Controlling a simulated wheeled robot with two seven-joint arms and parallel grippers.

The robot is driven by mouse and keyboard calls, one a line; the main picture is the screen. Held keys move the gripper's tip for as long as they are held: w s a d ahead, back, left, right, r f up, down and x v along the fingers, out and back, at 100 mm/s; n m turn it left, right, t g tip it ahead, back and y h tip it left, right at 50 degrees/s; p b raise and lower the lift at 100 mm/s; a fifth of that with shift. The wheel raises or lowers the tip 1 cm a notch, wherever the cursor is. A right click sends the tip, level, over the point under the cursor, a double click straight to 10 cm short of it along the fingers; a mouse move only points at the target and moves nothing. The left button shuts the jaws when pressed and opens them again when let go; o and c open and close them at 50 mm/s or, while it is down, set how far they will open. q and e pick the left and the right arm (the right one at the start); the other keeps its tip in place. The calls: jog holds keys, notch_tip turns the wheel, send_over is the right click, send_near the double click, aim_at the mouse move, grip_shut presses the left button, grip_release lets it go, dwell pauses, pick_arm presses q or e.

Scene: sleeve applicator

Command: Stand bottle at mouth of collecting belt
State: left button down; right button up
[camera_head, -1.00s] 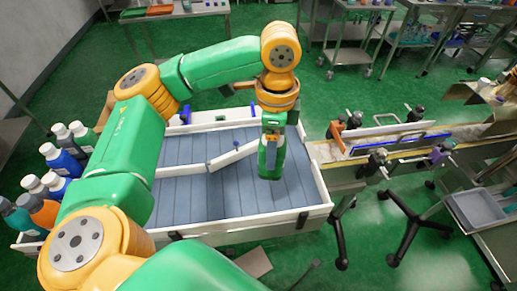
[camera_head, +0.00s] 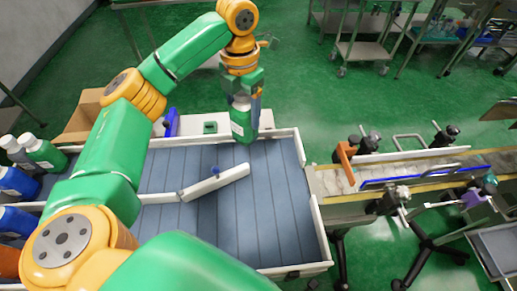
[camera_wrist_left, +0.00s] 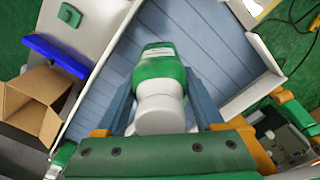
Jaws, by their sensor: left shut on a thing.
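My left gripper (camera_head: 243,92) is shut on a green bottle (camera_head: 241,122) with a pale label. In the head view the bottle hangs roughly upright near the far wall of the collecting belt (camera_head: 270,200), a wide grey-blue slatted bed with white walls. The left wrist view shows the same bottle (camera_wrist_left: 160,72), its white cap end (camera_wrist_left: 160,112) between the fingers and the slats beyond it. I cannot tell whether its base touches the belt. My right gripper is in neither view.
A hinged white guide bar (camera_head: 215,184) lies across the belt. A narrow conveyor (camera_head: 420,175) with clamps and a blue rail meets the belt's right side. Several bottles (camera_head: 30,165) stand at the left. An open cardboard box (camera_wrist_left: 38,98) lies beyond the belt.

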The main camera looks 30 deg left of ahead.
pick_arm(q)
jog(key=s+d+f+p, duration=0.1)
jog(key=d+f, duration=0.2)
jog(key=d, duration=0.1)
jog(key=s+d+f+p, duration=0.1)
jog(key=d+f+p, duration=0.1)
jog(key=d+f, duration=0.2)
jog(key=s+d+f+p, duration=0.1)
jog(key=d+f+p, duration=0.1)
jog(key=d+f, duration=0.2)
jog(key=shift+d+f, duration=0.1)
jog(key=shift+d, duration=0.05)
jog(key=shift+w+f, duration=0.1)
jog(key=shift+f, duration=0.3)
jog(key=shift+f, duration=0.1)
grip_release()
